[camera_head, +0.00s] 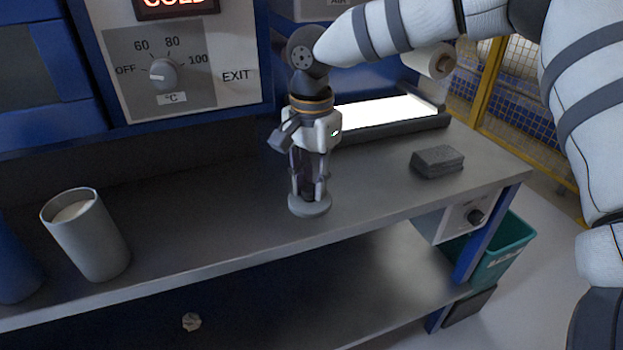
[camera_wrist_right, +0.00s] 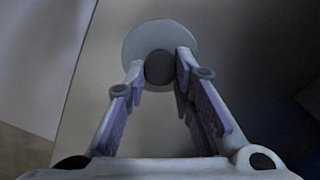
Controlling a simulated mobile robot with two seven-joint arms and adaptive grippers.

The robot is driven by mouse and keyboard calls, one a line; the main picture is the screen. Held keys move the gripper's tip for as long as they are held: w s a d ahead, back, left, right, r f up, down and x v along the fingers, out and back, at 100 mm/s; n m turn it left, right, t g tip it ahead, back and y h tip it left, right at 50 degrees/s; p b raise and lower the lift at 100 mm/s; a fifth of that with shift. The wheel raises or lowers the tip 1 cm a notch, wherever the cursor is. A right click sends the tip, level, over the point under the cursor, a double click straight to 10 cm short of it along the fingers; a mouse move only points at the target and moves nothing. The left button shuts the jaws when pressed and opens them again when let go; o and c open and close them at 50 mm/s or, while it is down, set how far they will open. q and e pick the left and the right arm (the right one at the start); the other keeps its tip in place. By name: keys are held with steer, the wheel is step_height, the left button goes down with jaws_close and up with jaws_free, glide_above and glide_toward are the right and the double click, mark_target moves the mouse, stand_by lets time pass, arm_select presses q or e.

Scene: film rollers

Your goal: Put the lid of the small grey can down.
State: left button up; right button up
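The lid (camera_head: 309,206) is a pale grey disc with a dark round knob, level and at or just above the bench top. I cannot tell whether its underside touches the bench. My right gripper (camera_head: 308,188) points straight down over it, its fingers on either side of the knob and seeming to pinch it. The right wrist view shows the lid (camera_wrist_right: 137,42) beyond the two fingertips (camera_wrist_right: 160,72), with the knob between them. An open grey can (camera_head: 92,243) with pale content stands at the left of the bench. My left gripper is out of view.
The bench top (camera_head: 220,215) is clear between can and lid. A dark grey block (camera_head: 437,161) lies to the right, and a bright lit panel (camera_head: 385,112) is behind. A control panel (camera_head: 165,70) rises behind.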

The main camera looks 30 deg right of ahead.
mark_target(312, 187)
steer(key=o, duration=0.4)
steer(key=shift+o, duration=0.2)
step_height(312, 187, up, 12)
steer(key=shift+r+p, duration=0.2)
steer(key=shift+p, duration=0.1)
